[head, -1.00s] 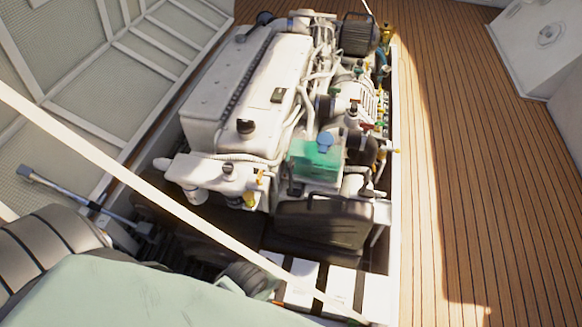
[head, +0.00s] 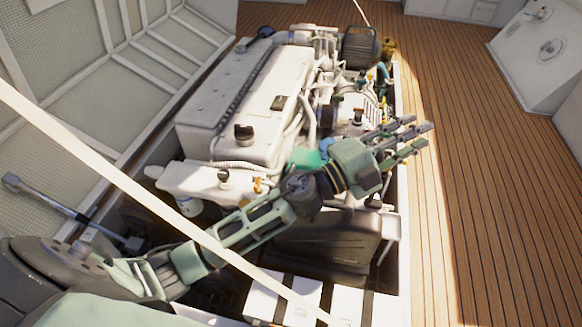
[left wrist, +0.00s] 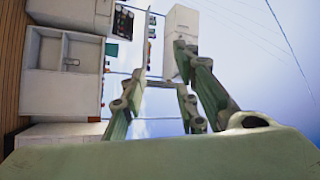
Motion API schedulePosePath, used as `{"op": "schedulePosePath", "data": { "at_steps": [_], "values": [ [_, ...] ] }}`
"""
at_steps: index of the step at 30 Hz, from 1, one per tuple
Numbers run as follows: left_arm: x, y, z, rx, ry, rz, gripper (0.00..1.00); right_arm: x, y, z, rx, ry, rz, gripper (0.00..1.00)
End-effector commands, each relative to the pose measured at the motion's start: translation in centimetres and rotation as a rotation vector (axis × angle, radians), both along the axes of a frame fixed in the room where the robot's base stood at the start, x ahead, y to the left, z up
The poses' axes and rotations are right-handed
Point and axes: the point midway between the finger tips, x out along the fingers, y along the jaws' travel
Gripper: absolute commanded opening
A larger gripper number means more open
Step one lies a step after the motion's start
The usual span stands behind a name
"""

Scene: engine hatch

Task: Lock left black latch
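I cannot make out the left black latch for certain in either view. My left gripper (head: 405,140) reaches in from the left over the engine (head: 240,95) and points to the right, above its right side. Its fingers are spread open with nothing between them. In the left wrist view the gripper (left wrist: 165,95) also shows with its fingers apart and empty. The gripper and forearm hide part of the engine's right side. My right gripper is not in view.
A raised hatch panel (head: 75,60) with white ribs stands at the left, with a metal strut (head: 65,208) below it. White boxes (head: 345,303) with black straps sit at the bay's near end. A pale bar crosses the view diagonally. The wooden deck (head: 480,200) at right is clear.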

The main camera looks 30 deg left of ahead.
Motion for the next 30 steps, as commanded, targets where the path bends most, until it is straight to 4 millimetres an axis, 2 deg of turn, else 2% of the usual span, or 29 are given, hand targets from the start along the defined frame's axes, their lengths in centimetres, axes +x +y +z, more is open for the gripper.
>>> {"op": "schedulePosePath", "data": {
  "at_steps": [3, 6, 9, 11, 13, 17, 20, 21, 24, 27, 30],
  "values": [
    [-0.6, -3.4, -0.8, 0.203, -0.103, -0.17, 0.28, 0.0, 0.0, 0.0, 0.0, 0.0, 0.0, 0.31],
    [-1.1, -5.1, -3.0, 0.387, -0.148, -0.305, 0.28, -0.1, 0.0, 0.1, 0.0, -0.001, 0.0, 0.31],
    [-1.3, -5.4, -6.1, 0.587, -0.159, -0.428, 0.28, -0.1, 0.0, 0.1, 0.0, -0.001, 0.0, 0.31],
    [-1.2, -4.7, -8.2, 0.712, -0.148, -0.492, 0.28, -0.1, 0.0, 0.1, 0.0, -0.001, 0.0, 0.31],
    [-0.8, -3.2, -10.6, 0.86, -0.119, -0.56, 0.28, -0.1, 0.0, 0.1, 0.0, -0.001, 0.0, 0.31],
    [0.3, 1.8, -14.6, 1.136, -0.011, -0.654, 0.28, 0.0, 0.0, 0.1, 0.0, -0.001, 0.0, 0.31],
    [1.2, 7.4, -16.7, 1.344, 0.119, -0.699, 0.28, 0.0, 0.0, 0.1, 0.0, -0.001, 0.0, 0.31],
    [1.5, 10.0, -17.1, 1.419, 0.18, -0.708, 0.28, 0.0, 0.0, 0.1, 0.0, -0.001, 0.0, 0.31],
    [2.0, 16.2, -17.4, 1.585, 0.345, -0.715, 0.28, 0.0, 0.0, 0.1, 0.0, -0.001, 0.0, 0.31],
    [2.0, 21.5, -16.8, 1.701, 0.498, -0.704, 0.28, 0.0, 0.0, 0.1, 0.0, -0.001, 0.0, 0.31],
    [1.8, 25.0, -15.9, 1.769, 0.611, -0.688, 0.28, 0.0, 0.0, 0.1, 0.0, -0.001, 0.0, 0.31]
  ]
}}
